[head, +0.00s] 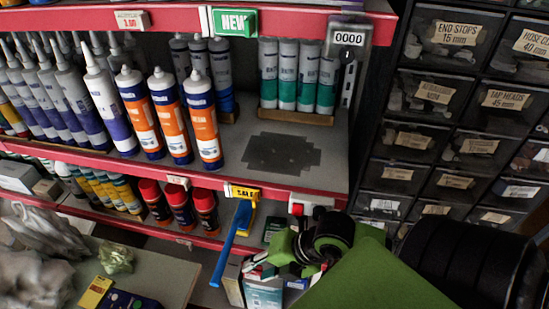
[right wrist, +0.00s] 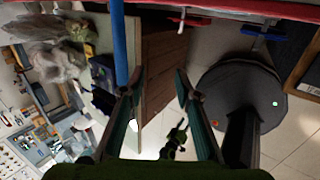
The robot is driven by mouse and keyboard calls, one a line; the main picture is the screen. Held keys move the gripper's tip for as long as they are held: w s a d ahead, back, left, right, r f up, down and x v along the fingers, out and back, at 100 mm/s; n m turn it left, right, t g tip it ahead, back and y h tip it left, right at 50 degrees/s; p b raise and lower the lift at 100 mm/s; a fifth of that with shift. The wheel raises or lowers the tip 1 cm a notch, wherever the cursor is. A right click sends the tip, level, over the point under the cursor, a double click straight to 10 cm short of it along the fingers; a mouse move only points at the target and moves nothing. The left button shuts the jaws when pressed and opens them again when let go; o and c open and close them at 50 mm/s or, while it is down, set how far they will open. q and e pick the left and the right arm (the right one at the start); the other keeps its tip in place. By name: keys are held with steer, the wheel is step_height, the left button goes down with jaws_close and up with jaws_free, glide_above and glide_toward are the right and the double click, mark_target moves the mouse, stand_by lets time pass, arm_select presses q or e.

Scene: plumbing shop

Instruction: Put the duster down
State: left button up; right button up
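The duster, a blue handle (head: 228,247) with a yellow part at its top, slants down in front of the red shelf edge below the yellow label. I cannot tell what holds it up. A blue rod (right wrist: 119,42), apparently its handle, runs from the top of the right wrist view to my left-hand fingertip there. My right gripper (right wrist: 158,92) is open, with a clear gap between its fingers. In the head view my green right gripper (head: 290,246) is right of the handle, its fingertips hard to make out. My left gripper is not in view.
The shelf (head: 335,148) holds sealant tubes, with a bare dark patch (head: 283,154) at its middle. Red spray cans (head: 205,210) stand on the level below. Labelled drawers (head: 440,90) are at right. A cluttered table (head: 165,275) is at lower left.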

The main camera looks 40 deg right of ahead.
steer(key=shift+s+d+b, duration=0.2)
steer(key=shift+s+d, duration=0.35)
steer(key=shift+s, duration=0.2)
steer(key=shift+s+d+b, duration=0.15)
steer(key=shift+s+d, duration=0.4)
steer(key=shift+s, duration=0.15)
